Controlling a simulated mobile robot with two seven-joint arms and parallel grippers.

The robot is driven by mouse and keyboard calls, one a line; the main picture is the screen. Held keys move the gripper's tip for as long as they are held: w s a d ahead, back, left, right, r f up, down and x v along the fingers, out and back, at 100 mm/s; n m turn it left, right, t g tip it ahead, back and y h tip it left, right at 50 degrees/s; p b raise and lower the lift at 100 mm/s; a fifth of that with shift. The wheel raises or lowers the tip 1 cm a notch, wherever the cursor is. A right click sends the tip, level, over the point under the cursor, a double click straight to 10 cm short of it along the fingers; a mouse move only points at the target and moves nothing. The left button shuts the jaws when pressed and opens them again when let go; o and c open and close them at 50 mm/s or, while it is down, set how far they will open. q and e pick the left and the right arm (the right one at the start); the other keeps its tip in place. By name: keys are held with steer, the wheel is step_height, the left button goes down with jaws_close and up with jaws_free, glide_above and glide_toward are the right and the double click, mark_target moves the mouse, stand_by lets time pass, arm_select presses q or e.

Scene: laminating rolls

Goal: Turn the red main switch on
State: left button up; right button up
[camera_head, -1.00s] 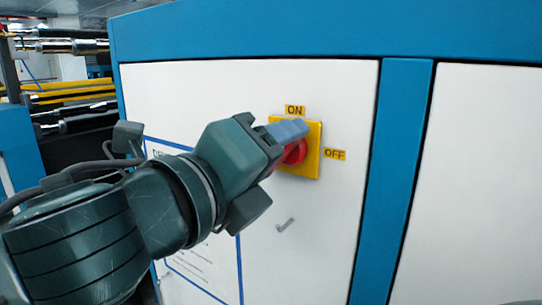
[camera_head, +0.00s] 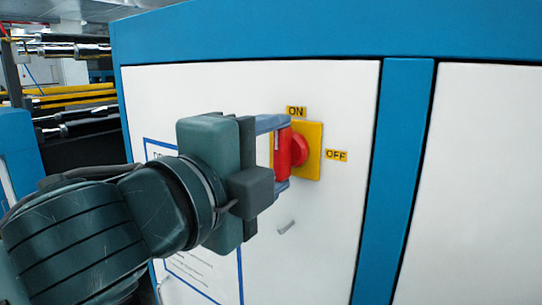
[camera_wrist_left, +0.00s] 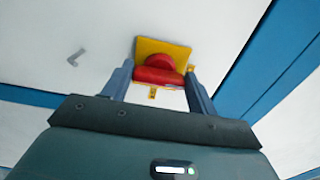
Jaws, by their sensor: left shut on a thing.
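The red main switch (camera_head: 299,150) sits on a yellow plate (camera_head: 314,168) on the white machine panel. Its handle stands upright in the head view, with the ON label (camera_head: 296,111) above the plate and the OFF label (camera_head: 336,155) to its right. My left gripper (camera_head: 283,154) is shut on the switch handle, one finger at its upper end and one at its lower end. In the left wrist view the red switch (camera_wrist_left: 158,75) lies between the two fingers (camera_wrist_left: 159,69), in front of the yellow plate (camera_wrist_left: 165,46). My right gripper is not in view.
The white panel (camera_head: 225,90) has blue framing (camera_head: 395,170) to the right and above. A small grey handle (camera_head: 286,227) sits below the switch. A blue-bordered notice is partly hidden behind my left arm. Rollers (camera_head: 75,97) stand at the far left.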

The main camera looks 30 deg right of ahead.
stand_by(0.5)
arm_select(q)
steer(key=o, duration=1)
steer(key=b+v, duration=0.2)
steer(key=v, duration=1.1)
steer(key=shift+b, duration=0.3)
steer(key=shift+f, duration=0.1)
